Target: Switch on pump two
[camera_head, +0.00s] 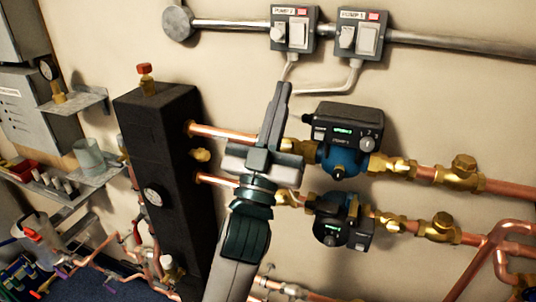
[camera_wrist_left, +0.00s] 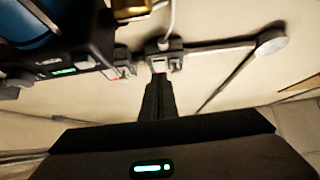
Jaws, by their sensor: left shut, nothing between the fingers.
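The pump 2 switch box (camera_head: 293,30) is a grey box on the wall at the top, with a white label, a small red mark and pale switch parts on its front. In the left wrist view the same box (camera_wrist_left: 165,55) shows just beyond my fingertips. My left gripper (camera_head: 284,88) is shut and empty, pointing up at the wall below this box. In the head view its tip appears apart from the box; the exact depth gap is unclear. I cannot tell the switch position. My right gripper is not in view.
The pump 1 switch box (camera_head: 361,33) sits close on the right. Grey conduit (camera_head: 230,25) runs to a round box (camera_head: 177,23). Below are the upper pump (camera_head: 343,140), lower pump (camera_head: 341,220) and copper pipes. A dark tall block (camera_head: 160,160) stands left of my arm.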

